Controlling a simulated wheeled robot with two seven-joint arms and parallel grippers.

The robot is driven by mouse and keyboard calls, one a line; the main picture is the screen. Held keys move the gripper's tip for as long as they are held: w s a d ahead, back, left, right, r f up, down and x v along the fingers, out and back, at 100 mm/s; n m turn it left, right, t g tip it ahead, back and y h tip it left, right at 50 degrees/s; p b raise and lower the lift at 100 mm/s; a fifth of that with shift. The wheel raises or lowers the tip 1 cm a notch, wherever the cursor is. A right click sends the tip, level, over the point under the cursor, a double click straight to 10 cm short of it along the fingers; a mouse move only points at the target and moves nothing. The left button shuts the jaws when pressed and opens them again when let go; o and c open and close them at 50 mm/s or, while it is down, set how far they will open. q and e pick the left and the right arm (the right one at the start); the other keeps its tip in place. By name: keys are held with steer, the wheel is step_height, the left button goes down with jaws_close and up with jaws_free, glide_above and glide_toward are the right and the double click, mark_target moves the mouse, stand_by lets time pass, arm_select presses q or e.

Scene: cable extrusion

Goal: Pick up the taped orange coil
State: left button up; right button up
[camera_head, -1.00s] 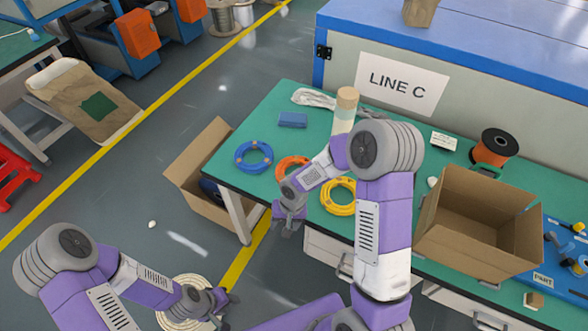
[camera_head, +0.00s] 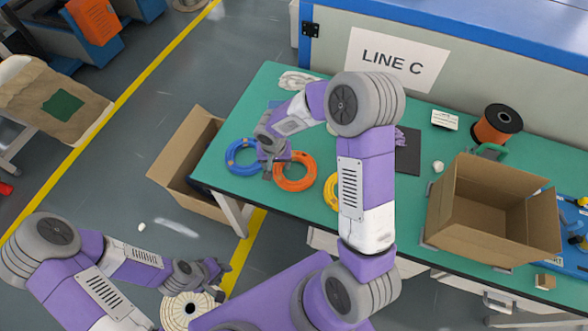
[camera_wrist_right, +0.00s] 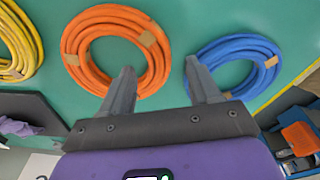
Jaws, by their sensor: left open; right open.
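The orange coil (camera_head: 294,171) lies flat on the green table, with tan tape on it. In the right wrist view the orange coil (camera_wrist_right: 73,62) is at the upper left, with tape at its right and left sides. My right gripper (camera_head: 268,172) is open and empty, at the left side of the orange coil, between it and the blue coil (camera_head: 240,157). In the right wrist view my right gripper (camera_wrist_right: 160,80) has its left finger at the orange coil's edge and its right finger by the blue coil (camera_wrist_right: 262,62). My left gripper (camera_head: 222,278) is open and empty, low over the floor.
A yellow coil (camera_head: 331,190) lies right of the orange one, partly behind my right arm. An open cardboard box (camera_head: 470,225) stands on the table at right. An orange spool (camera_head: 495,128) stands behind it. Another box (camera_head: 175,170) is on the floor at left.

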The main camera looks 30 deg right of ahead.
mark_target(277, 169)
step_height(277, 169, down, 4)
steer(key=shift+w+d+r+b, duration=0.1)
steer(key=shift+r+b, duration=0.05)
steer(key=shift+b, duration=0.15)
jaws_close()
